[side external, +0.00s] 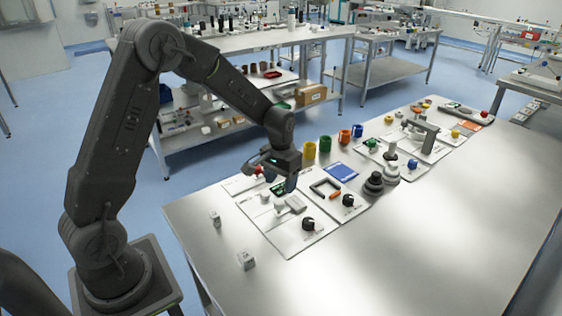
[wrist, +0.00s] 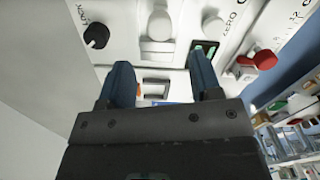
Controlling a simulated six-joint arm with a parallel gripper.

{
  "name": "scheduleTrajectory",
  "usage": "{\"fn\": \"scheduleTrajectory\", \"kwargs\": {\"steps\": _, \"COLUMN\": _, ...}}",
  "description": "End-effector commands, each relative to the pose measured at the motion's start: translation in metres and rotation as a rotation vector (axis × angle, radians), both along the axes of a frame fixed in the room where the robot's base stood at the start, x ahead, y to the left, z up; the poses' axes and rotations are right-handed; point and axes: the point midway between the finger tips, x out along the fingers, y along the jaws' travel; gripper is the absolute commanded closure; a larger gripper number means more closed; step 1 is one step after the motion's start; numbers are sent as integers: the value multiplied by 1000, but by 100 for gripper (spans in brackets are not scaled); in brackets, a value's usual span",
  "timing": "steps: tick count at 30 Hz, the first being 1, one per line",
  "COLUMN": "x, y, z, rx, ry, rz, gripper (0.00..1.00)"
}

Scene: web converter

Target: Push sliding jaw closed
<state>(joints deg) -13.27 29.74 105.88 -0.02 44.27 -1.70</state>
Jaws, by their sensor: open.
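A white panel (side external: 287,240) on the steel table carries a pale grey-white part (side external: 290,206), which looks like the sliding jaw assembly, though I cannot tell its moving part for certain. In the wrist view, a rounded white piece (wrist: 158,45) stands ahead of my fingers, and a pale framed piece (wrist: 155,87) shows between them. My gripper (side external: 282,185) is open, with two blue-grey fingers pointing down over the panel's back part. In the wrist view my gripper (wrist: 160,62) shows nothing clearly held. Contact with the jaw cannot be told.
The panel also carries a black knob (wrist: 96,36) marked LOCK, a red knob (wrist: 264,60) and a green display (wrist: 203,52). Small pale blocks (side external: 246,260) lie on the left. More panels and coloured cups (side external: 325,145) stand along the table. The front right is clear.

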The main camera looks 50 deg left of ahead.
Motion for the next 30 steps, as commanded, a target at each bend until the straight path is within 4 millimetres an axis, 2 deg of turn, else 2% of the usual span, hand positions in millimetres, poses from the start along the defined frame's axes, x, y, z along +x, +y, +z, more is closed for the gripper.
{"fn": "scheduleTrajectory", "kwargs": {"steps": 3, "x": 1, "y": 0, "z": 28, "rx": 2, "ry": -6, "rz": 0, "gripper": 42}}
{"fn": "scheduleTrajectory", "kwargs": {"steps": 9, "x": 1, "y": 0, "z": 59, "rx": 1, "ry": -4, "rz": 0, "gripper": 42}}
{"fn": "scheduleTrajectory", "kwargs": {"steps": 15, "x": 0, "y": 0, "z": 71, "rx": 1, "ry": -2, "rz": 0, "gripper": 42}}
{"fn": "scheduleTrajectory", "kwargs": {"steps": 26, "x": -1, "y": -2, "z": 75, "rx": 2, "ry": -7, "rz": -3, "gripper": 42}}
{"fn": "scheduleTrajectory", "kwargs": {"steps": 30, "x": -16, "y": -14, "z": 99, "rx": 11, "ry": -49, "rz": -26, "gripper": 42}}
